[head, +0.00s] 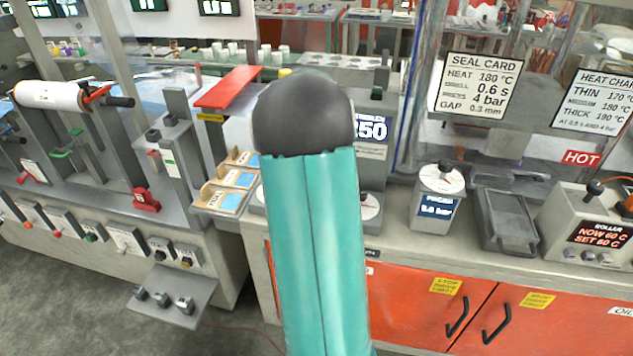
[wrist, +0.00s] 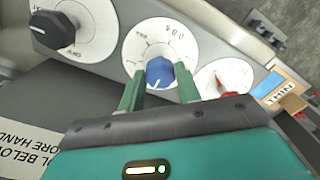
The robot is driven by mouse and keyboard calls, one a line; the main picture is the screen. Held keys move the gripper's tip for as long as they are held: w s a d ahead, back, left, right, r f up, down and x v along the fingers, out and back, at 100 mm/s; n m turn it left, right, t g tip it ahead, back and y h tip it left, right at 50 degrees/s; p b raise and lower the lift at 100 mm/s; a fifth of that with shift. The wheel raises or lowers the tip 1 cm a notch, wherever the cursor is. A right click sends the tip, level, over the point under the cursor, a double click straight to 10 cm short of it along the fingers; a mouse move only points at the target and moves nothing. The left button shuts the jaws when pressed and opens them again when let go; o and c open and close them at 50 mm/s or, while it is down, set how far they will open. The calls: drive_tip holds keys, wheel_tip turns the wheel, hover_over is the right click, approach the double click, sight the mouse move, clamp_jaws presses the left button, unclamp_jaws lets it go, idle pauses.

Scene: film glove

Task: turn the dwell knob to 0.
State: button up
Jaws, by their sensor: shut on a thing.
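In the wrist view, a blue knob (wrist: 159,72) sits on a round white dial (wrist: 160,45) with dark numbers along its rim. No name for this knob can be read; it is the likely dwell knob. My gripper (wrist: 160,88) has its green fingers on the two sides of the blue knob and is shut on it. A small pale mark shows on the knob's near side, but the exact setting is too small to read. In the head view my teal arm hides the knob and my gripper.
A black knob (wrist: 55,30) on another white dial lies left of the blue one. A dial with a red pointer (wrist: 220,84) lies close to the right finger. In the head view, a pressure dial unit (head: 437,200) and a grey tray (head: 508,222) stand right of my arm.

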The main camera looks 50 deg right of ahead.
idle(0.4)
drive_tip(key=o, duration=1)
drive_tip(key=shift+c, duration=0.2)
wheel_tip(320, 180, up, 14)
drive_tip(key=shift+f, duration=0.1)
